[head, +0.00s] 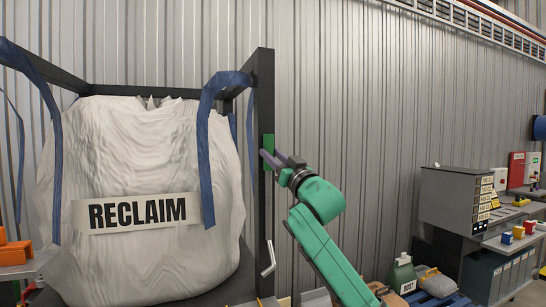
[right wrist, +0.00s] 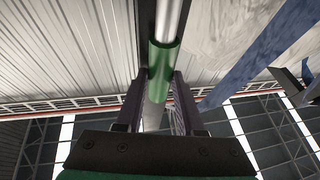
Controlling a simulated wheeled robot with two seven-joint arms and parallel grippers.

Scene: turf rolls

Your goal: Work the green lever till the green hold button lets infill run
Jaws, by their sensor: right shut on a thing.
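The green lever (head: 268,143) shows as a green piece on the dark upright post beside the big bag. In the right wrist view it is a green sleeve (right wrist: 164,62) on a pale rod. My right gripper (head: 268,158) reaches the post from the right. Its two dark fingers (right wrist: 157,98) lie on either side of the rod at the sleeve's lower end, and it is shut on the lever. The fingers partly hide the grip. I cannot make out a green hold button in either view. My left gripper is not in view.
A white bulk bag marked RECLAIM (head: 145,245) hangs by blue straps in a dark frame (head: 264,90) left of my gripper. A bent pale handle (head: 268,260) is low on the post. Grey cabinets (head: 450,200) stand at right.

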